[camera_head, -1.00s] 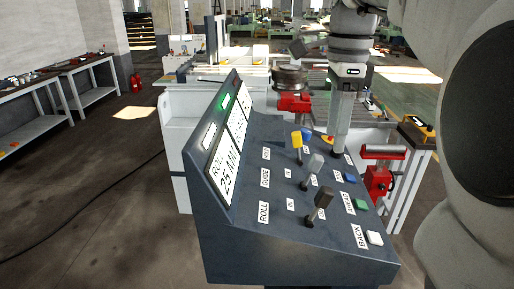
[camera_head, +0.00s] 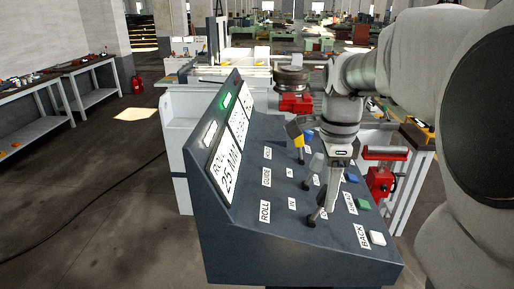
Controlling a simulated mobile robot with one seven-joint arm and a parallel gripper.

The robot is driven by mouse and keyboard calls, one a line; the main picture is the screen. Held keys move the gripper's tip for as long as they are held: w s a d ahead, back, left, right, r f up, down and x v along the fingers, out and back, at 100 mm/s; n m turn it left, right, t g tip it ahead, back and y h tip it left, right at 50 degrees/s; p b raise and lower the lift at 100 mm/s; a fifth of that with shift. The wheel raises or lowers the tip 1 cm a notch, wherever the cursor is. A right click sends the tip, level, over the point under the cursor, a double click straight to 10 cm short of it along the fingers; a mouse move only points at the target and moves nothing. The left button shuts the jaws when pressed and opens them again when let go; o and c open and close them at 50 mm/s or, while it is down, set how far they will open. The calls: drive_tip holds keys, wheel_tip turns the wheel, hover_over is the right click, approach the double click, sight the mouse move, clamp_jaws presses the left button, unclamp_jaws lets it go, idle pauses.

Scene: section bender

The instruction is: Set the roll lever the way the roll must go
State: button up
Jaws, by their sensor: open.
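The console's sloped panel (camera_head: 268,222) carries a row of levers. The roll lever (camera_head: 312,216) is nearest, beside the ROLL label (camera_head: 265,211). Its stem base shows, but its dark knob is mostly hidden by my gripper (camera_head: 325,212). My gripper points down at the roll lever with its fingers open. I cannot tell whether they touch the knob or straddle it. The guide lever (camera_head: 317,162), with a grey knob, is partly covered by my gripper. The farthest lever (camera_head: 299,142) has a yellow knob. The console display (camera_head: 228,170) shows "25 MM"; the rest is hard to read.
A green button (camera_head: 362,205) and a white button (camera_head: 377,238) lie along the panel's right side, near labels AHEAD and BACK. A red clamp-like part (camera_head: 380,180) stands right of the console. Workbenches (camera_head: 100,75) stand at the left.

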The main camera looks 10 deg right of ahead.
clamp_jaws()
idle(1.4)
